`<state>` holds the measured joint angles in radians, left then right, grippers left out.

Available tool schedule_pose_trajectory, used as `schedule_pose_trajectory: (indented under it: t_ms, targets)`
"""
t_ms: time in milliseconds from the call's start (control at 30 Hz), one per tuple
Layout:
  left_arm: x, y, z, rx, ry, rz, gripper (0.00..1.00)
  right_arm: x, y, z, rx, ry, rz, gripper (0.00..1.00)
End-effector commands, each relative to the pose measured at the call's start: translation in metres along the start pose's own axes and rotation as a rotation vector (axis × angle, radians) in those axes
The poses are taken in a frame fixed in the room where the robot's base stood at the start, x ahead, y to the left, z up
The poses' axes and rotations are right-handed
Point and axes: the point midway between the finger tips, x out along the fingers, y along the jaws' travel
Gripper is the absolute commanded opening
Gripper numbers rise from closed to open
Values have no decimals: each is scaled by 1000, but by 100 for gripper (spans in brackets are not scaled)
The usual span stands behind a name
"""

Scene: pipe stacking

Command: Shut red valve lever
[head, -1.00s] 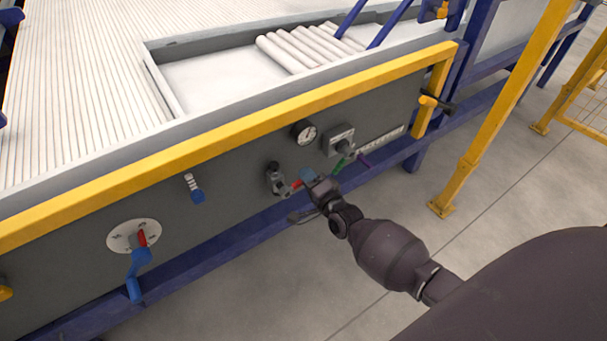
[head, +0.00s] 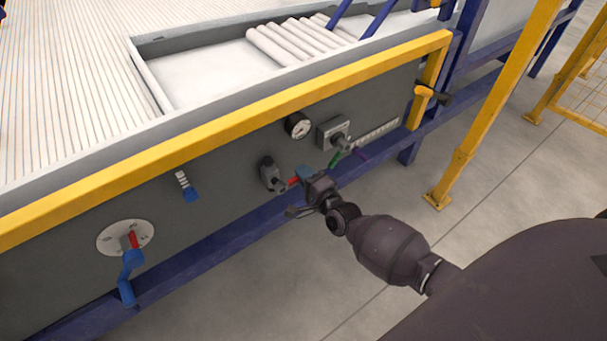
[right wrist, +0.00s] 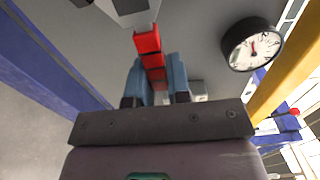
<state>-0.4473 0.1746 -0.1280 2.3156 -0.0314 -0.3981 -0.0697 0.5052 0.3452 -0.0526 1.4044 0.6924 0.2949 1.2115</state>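The red valve lever (head: 293,181) sticks out to the right from a dark grey valve body (head: 270,173) on the machine's front panel. In the right wrist view the red lever (right wrist: 149,44) runs down from the valve body between two blue fingers. My right gripper (head: 302,175) is at the lever's outer end. In the right wrist view its fingers (right wrist: 158,75) flank the lever closely, with no clear gap, and look shut on it. The fingers hide part of the lever. My left gripper is not in view.
A round gauge (head: 298,126) and a grey switch box (head: 334,133) sit above the lever. A yellow rail (head: 230,121) runs above the panel. A blue-handled dial (head: 126,238) is at left. The floor in front is clear.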

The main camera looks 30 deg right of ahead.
Motion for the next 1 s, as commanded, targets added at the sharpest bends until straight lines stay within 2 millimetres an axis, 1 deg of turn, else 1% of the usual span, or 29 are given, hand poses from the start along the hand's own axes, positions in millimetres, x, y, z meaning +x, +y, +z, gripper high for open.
schedule_pose_trajectory:
  t_ms: [33, 133, 400, 533, 667, 1000]
  targets:
    - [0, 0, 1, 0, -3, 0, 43, -1, 2, 1, 1, 0, 3, 25]
    - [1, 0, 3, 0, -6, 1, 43, -1, 1, 0, 0, 0, 2, 41]
    - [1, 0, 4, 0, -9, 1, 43, -1, 0, 0, -2, 0, 1, 42]
    - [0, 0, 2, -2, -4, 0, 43, -7, 0, 0, -3, 0, 1, 42]
    - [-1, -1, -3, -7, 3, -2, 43, -22, -1, 0, -3, 0, 1, 42]
    - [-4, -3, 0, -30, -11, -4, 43, -79, -2, 0, -3, 0, -1, 42]
